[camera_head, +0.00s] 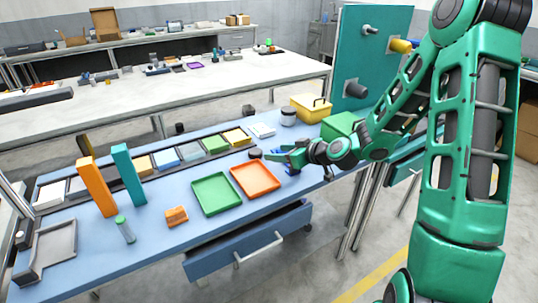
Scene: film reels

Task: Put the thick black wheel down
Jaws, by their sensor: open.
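A small thick black wheel (255,153) rests on the blue bench top, behind the orange tray. My gripper (274,156) is open and low over the bench, just right of this wheel. At this size I cannot tell whether its fingertips touch the wheel. Another short dark cylinder (248,110) stands at the bench's back edge. A dark roller (355,89) sticks out from the teal upright panel (376,50).
The orange tray (255,192) and green tray (215,211) look empty, in front of my gripper. A blue object (291,171) sits under my gripper. A white jar with a dark lid (288,117), a yellow box (311,110) and a green box (341,125) stand close behind.

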